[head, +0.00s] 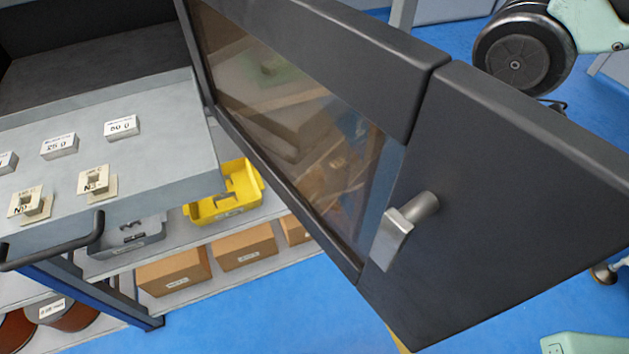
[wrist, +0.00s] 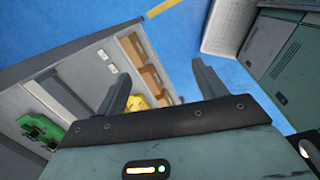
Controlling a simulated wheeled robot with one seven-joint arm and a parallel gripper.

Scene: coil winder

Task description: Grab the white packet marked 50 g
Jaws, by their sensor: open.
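The right one (head: 122,127) has a label that looks like 50 g, though the print is small and hard to read. The middle one (head: 59,147) looks like 25 g. A third white packet (head: 7,162) is cut off by the left picture edge. My gripper (wrist: 160,80) shows only in the wrist view, with its two fingers apart and nothing between them. It points down toward the shelves and floor.
An open dark door with a window (head: 300,130) and a metal handle (head: 405,230) stands right of the tray (head: 150,185). Two cream bobbins (head: 93,182) sit at the tray's front. A yellow bin (head: 228,195) and cardboard boxes (head: 172,275) are below. Blue floor is clear at front.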

